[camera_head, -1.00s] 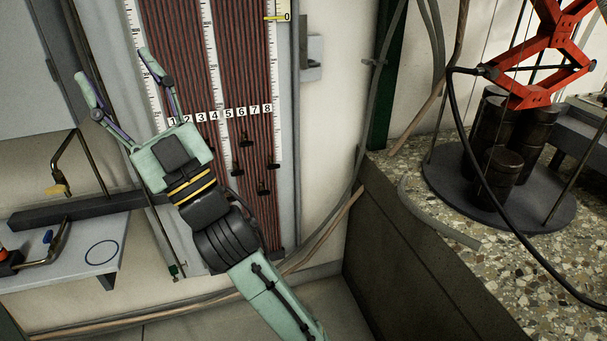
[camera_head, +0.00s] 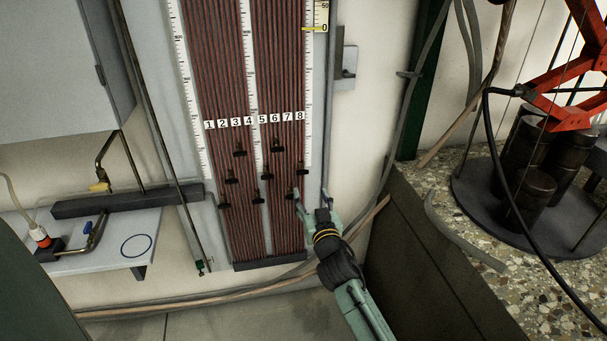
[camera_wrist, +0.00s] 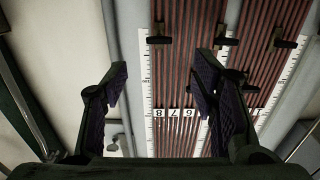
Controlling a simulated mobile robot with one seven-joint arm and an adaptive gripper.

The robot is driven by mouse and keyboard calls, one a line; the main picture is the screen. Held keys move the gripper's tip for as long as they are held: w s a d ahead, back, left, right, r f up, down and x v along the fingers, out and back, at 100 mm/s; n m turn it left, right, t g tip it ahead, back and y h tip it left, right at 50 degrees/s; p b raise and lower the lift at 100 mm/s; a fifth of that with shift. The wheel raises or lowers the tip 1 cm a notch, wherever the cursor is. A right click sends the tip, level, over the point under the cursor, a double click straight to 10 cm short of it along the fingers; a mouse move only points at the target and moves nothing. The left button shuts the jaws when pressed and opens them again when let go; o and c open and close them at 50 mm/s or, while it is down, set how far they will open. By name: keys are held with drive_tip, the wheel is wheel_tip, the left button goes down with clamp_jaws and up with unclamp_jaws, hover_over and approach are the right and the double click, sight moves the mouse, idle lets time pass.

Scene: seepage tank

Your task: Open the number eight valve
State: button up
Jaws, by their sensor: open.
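The number eight valve (camera_head: 302,171) is a small black fitting on the rightmost tube, below the 8 label (camera_head: 299,116). In the wrist view, which shows the panel upside down, it appears as a dark horizontal bar (camera_wrist: 158,40) beyond the fingertips. My gripper (camera_head: 311,194) is just below and right of it in the head view, near the panel's right edge. In the wrist view my gripper (camera_wrist: 164,62) is open and empty, with the valve roughly in line with the gap. The distance to the valve is hard to judge.
Neighbouring black valves, including number seven (camera_head: 290,196), sit close by. A wall bracket (camera_head: 346,66) is at upper right. A shelf (camera_head: 110,245) is at left.

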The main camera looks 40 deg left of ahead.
sight(303, 174)
drive_tip(key=p+x, duration=0.1)
drive_tip(key=x, duration=0.9)
drive_tip(key=shift+w+a+p, duration=0.25)
drive_tip(key=shift+w+p, duration=0.05)
drive_tip(key=shift+w, duration=0.05)
drive_tip(key=shift+c, duration=0.3)
drive_tip(key=c, duration=1.1)
